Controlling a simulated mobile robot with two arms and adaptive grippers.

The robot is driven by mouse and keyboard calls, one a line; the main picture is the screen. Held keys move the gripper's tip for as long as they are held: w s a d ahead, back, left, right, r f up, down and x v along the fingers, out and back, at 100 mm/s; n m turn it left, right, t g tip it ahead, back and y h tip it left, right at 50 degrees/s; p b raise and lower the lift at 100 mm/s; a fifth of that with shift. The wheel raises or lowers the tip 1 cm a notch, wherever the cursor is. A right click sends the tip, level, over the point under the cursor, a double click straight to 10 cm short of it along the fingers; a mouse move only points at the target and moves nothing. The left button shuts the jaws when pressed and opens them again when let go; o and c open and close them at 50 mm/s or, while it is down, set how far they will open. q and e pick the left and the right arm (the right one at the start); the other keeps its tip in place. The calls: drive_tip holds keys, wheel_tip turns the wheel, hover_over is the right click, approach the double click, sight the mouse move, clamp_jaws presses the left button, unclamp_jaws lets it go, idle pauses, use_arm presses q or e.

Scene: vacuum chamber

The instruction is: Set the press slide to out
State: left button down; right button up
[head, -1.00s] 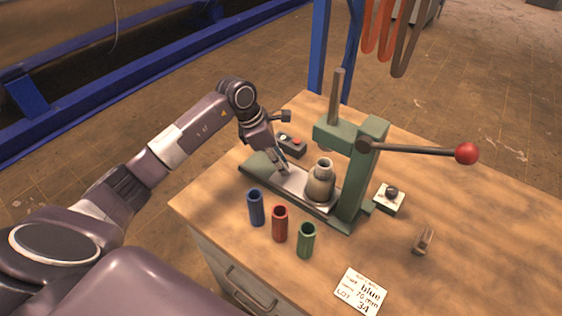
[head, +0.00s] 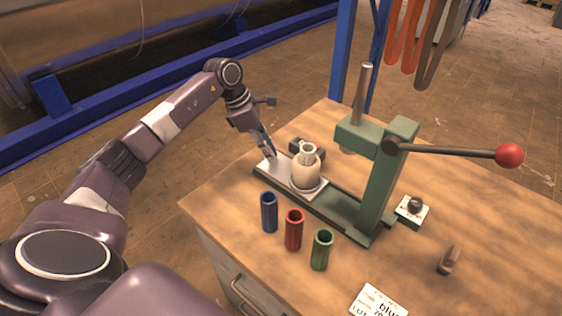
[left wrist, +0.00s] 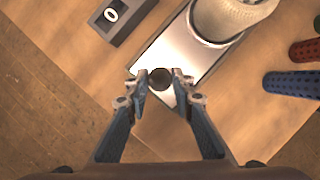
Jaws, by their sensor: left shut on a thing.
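The press slide (head: 270,172) is a pale metal plate on the green base of the arbor press (head: 375,190). It sits at the left end of the base and carries a cream-coloured round holder (head: 306,174). The holder stands left of the press ram, not beneath it. My left gripper (head: 272,156) is at the slide's left end. In the left wrist view the slide (left wrist: 176,55) shows a dark round knob (left wrist: 160,78) at its near end, and my left gripper (left wrist: 159,83) is shut on this knob, one finger on each side. My right gripper is not in view.
Blue (head: 269,212), red (head: 294,229) and green (head: 321,249) tubes stand in front of the press. A small dark box (head: 306,146) sits behind the slide. The press lever with its red ball (head: 509,155) reaches right. A label card (head: 378,301) lies at the front.

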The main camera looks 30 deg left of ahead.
use_arm(q)
drive_tip(key=shift+w+a+r, duration=0.1)
drive_tip(key=shift+a, duration=0.35)
drive_tip(key=c, duration=2)
unclamp_jaws()
drive_tip(key=o, duration=0.3)
drive_tip(key=shift+a, duration=0.1)
drive_tip(key=shift+a+r, duration=0.1)
drive_tip(key=shift+r, duration=0.3)
drive_tip(key=v, duration=1.1)
